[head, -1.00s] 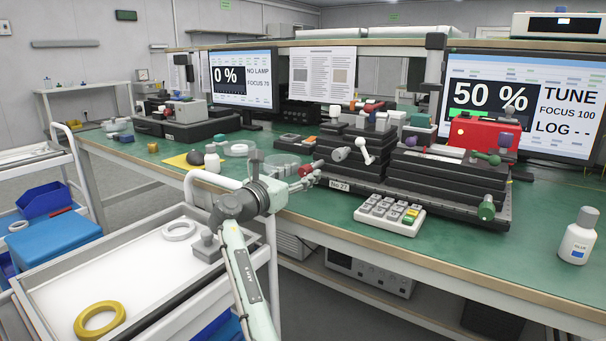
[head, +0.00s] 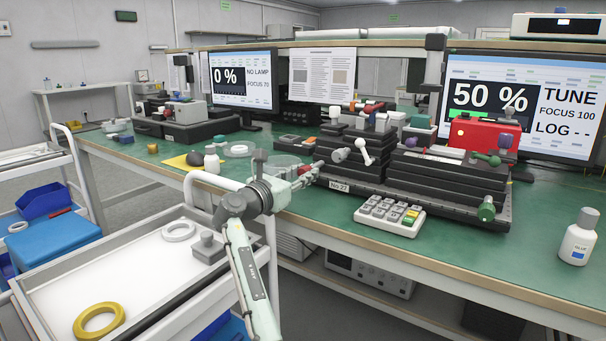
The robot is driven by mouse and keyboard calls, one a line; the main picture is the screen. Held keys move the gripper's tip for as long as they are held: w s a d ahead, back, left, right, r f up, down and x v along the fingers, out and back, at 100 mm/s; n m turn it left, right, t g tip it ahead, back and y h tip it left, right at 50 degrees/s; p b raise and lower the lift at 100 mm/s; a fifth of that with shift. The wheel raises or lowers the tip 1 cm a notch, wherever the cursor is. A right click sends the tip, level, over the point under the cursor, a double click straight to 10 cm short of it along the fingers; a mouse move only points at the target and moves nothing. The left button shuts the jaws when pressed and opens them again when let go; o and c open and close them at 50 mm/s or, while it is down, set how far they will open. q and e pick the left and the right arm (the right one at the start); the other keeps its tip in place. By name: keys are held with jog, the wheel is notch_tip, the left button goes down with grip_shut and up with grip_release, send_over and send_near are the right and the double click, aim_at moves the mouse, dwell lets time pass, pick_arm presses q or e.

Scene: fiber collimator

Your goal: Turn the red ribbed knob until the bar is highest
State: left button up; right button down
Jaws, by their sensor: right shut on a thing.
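The red ribbed knob (head: 304,170) is at the left end of the black stepped stage assembly (head: 440,183) marked No 27, mostly hidden by my gripper. My right gripper (head: 311,176) reaches it from the left and is shut on it; the fingers are small in the view and cover most of the knob. The right monitor (head: 575,130) reads 50 %, TUNE, FOCUS 100 and LOG - -. A short green bar (head: 455,113) shows below the 50 %, partly covered by the red box. My left gripper is not in view.
A red box (head: 485,134), a white lever (head: 363,147) and a green knob (head: 487,209) are close by. A white cart (head: 60,285) stands at the left.

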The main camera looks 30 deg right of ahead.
jog(key=m+p, duration=0.1)
jog(key=m, duration=0.2)
jog(key=shift+m, duration=1.5)
jog(key=shift+f+m, duration=0.1)
jog(key=shift+m, duration=0.5)
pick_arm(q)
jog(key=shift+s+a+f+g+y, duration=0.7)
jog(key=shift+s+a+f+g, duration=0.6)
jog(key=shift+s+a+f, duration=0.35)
pick_arm(e)
jog(key=shift+m, duration=0.8)
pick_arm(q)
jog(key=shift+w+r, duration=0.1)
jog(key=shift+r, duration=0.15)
pick_arm(e)
jog(key=c, duration=1.3)
grip_release()
jog(key=shift+o, duration=0.2)
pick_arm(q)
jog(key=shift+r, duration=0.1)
pick_arm(e)
jog(key=shift+a, duration=0.1)
